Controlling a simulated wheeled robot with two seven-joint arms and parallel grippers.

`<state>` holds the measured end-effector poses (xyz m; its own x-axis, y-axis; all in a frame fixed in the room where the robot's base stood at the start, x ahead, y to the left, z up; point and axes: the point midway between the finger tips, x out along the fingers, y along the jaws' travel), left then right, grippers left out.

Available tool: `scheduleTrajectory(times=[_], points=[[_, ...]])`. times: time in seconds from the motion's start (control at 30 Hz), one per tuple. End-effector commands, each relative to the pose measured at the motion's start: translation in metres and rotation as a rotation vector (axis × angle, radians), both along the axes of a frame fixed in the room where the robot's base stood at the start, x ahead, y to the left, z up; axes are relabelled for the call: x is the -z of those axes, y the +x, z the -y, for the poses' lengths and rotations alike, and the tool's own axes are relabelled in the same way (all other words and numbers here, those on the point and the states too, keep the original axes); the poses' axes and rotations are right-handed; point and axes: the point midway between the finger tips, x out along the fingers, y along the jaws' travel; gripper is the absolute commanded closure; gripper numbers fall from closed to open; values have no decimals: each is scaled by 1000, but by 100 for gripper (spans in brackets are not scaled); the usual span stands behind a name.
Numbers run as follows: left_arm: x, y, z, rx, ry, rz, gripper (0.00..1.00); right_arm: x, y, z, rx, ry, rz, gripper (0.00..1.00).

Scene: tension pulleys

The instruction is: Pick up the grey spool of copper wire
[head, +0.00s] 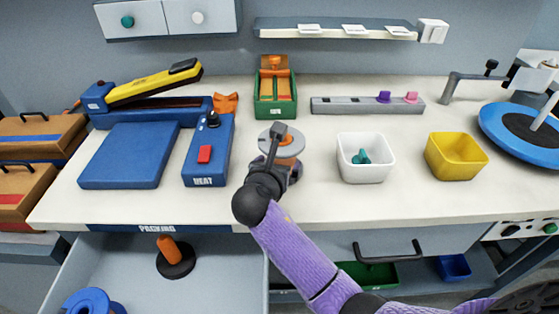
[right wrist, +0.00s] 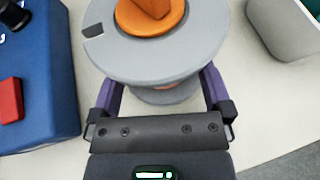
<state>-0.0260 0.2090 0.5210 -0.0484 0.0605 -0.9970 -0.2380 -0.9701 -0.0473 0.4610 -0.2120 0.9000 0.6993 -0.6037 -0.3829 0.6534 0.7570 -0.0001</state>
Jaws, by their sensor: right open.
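The grey spool of copper wire (head: 292,143) lies flat on the white worktop near its middle. In the right wrist view its wide upper flange (right wrist: 112,58) fills the top centre, with an orange hub piece (right wrist: 150,15) in its middle. A little copper-coloured winding shows under the flange. My right gripper (head: 279,160) is low at the near side of the spool and hides part of it. Its purple fingers (right wrist: 160,88) are open, one on each side of the spool's lower part. I cannot tell whether they touch it. My left gripper is not in view.
A blue heat sealer box (head: 222,135) stands left of the spool. A white bin (head: 345,150) with a teal piece and a yellow bin (head: 456,156) stand to the right. A green tray (head: 264,108) is behind. An open drawer (head: 215,280) is below.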

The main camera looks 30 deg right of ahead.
Motion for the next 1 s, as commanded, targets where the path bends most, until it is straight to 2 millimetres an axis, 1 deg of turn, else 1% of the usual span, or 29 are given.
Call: scheduleTrajectory(times=[0.03,0.1,0.2,0.37,0.4,0.47,0.5,0.57,0.6,0.67,0.7,0.77,0.8,0.83,1.0], points=[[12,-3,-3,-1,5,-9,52,11,7,6,1,-1,-1,0],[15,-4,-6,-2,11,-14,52,13,13,12,0,-1,-2,0],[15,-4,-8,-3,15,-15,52,12,17,15,-2,-1,-1,0],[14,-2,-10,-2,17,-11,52,10,17,15,-1,0,0,0],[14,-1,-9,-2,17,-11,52,10,17,15,-1,0,0,8],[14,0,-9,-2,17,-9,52,10,17,14,-1,0,0,21],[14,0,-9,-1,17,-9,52,10,17,14,-1,0,0,30],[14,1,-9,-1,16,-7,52,10,17,14,-1,0,0,42],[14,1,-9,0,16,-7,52,10,17,14,-1,0,0,51],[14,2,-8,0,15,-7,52,10,17,14,-1,0,0,64],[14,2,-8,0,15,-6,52,10,17,14,-1,0,0,72],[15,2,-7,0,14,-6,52,10,17,14,-1,0,0,85],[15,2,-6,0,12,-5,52,10,17,14,-1,0,0,93],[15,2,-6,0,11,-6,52,10,17,14,-1,0,0,100],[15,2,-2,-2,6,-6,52,9,17,14,-2,-1,3,100]])
